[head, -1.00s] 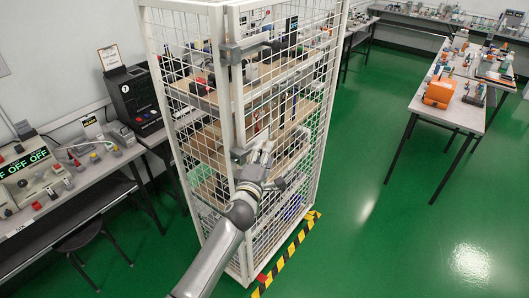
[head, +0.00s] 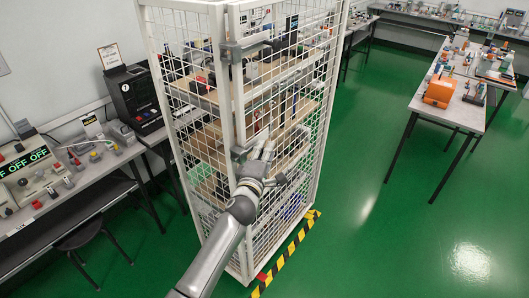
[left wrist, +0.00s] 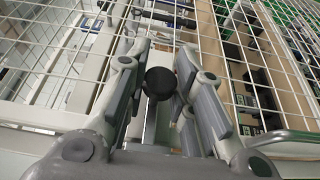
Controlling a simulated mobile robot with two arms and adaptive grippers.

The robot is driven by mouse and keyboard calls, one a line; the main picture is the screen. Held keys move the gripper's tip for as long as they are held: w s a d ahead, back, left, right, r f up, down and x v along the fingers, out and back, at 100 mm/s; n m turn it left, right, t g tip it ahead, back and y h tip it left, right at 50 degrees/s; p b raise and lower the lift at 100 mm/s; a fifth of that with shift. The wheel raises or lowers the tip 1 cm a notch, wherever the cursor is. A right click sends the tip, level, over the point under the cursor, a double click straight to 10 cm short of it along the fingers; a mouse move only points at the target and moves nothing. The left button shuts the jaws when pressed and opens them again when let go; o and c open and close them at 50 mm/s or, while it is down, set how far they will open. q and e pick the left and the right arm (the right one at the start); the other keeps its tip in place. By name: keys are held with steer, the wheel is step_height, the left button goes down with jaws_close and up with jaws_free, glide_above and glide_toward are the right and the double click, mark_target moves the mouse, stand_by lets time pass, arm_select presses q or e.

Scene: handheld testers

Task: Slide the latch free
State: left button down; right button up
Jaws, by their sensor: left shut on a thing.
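The tall white wire-mesh cage (head: 290,75) has a door with grey latch hardware on its front post. An upper grey latch (head: 243,48) sits near the top of the door. A lower grey latch (head: 238,153) sits about halfway up, beside my left gripper (head: 262,152). In the left wrist view, the round black end of the latch knob (left wrist: 160,83) lies between the two fingers of my left gripper (left wrist: 158,88), which is shut on it. The fingers partly hide the knob and the lower latch. My right gripper is out of view.
Shelves with boxes and devices stand behind the mesh. A bench with testers (head: 50,180) and a stool (head: 88,235) are at the left. A table (head: 440,100) stands at the right. Striped floor tape (head: 290,250) edges the cage. Green floor at the right is clear.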

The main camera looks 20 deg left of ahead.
arm_select(q)
steer(key=w, duration=0.1)
steer(key=w+d, duration=0.1)
steer(key=w, duration=0.3)
steer(key=shift+d+r, duration=0.1)
steer(key=shift+d, duration=0.3)
steer(key=c, duration=1.5)
jaws_free()
steer(key=shift+o, duration=1.3)
steer(key=shift+w+d, duration=0.1)
steer(key=shift+w, duration=0.05)
steer(key=s, duration=1.2)
steer(key=shift+d, duration=0.2)
steer(key=shift+f, duration=0.2)
